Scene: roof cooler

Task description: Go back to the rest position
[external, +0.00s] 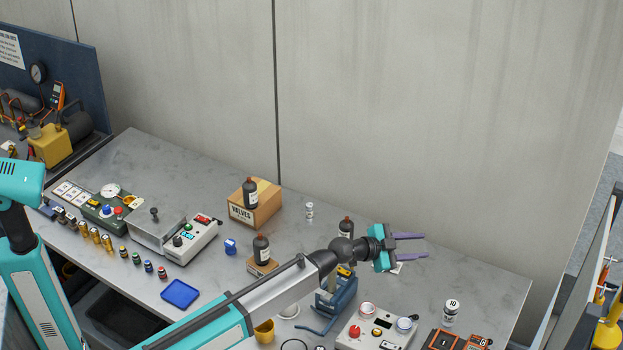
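My gripper (426,246) is at the right end of my arm, above the right half of the grey workbench (480,280). Its two purple fingers point right and stand apart, with nothing visible between them. My arm reaches up from the lower left across the bench front. A dark bottle (346,227) stands just behind my arm's wrist and is partly hidden by it. A small white item (397,269) shows below the gripper on the bench.
A cardboard valves box (252,208) with a dark bottle (250,190) stands at the back. Another bottle (261,247), a blue tray (180,293), a blue vise-like tool (341,296), a control box (375,330) and a white jar (451,311) surround the arm. The bench's back right is clear.

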